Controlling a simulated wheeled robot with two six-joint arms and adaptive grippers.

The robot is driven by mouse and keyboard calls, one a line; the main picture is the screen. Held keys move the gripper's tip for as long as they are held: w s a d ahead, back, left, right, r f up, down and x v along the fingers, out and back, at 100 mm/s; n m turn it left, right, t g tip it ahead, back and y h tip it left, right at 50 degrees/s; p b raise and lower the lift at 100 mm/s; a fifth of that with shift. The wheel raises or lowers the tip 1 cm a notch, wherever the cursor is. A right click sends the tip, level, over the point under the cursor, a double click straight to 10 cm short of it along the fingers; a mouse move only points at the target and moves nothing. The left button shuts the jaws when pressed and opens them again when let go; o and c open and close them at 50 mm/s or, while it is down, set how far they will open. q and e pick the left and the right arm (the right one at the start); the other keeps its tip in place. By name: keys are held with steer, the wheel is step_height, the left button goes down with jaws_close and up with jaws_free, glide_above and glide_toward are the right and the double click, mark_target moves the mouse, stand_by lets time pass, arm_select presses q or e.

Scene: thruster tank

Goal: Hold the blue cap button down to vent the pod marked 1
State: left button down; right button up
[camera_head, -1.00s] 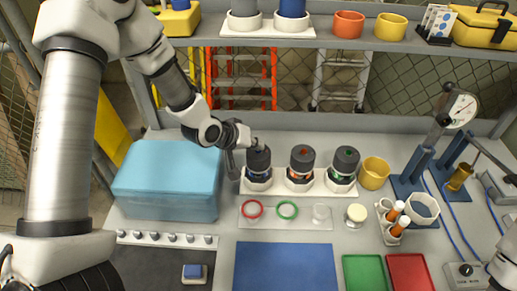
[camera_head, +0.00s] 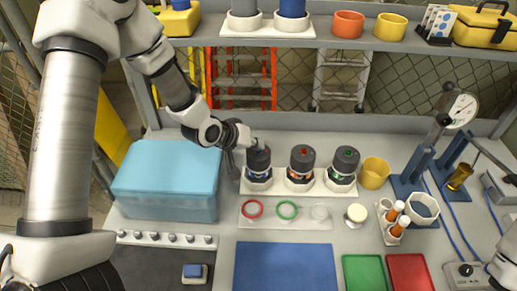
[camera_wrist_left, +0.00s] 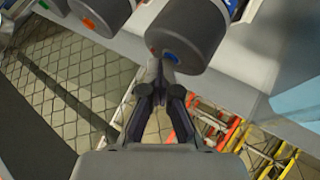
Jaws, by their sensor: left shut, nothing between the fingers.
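The dark grey pod with blue trim (camera_head: 257,160) stands upright in the leftmost white holder. No number is readable. My right gripper is not in view.
The orange-marked pod (camera_head: 302,158) and green-marked pod (camera_head: 345,158) stand to the right in the same row. A translucent blue box (camera_head: 165,195) is at the left. A yellow cup (camera_head: 374,172) is right of the pods. Rings lie on a clear plate in front.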

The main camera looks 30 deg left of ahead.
arm_select(q)
steer(key=shift+r+p, duration=0.75)
steer(key=shift+r, duration=0.15)
step_height(320, 180, up, 5)
steer(key=p, duration=0.4)
steer(key=shift+r, duration=0.1)
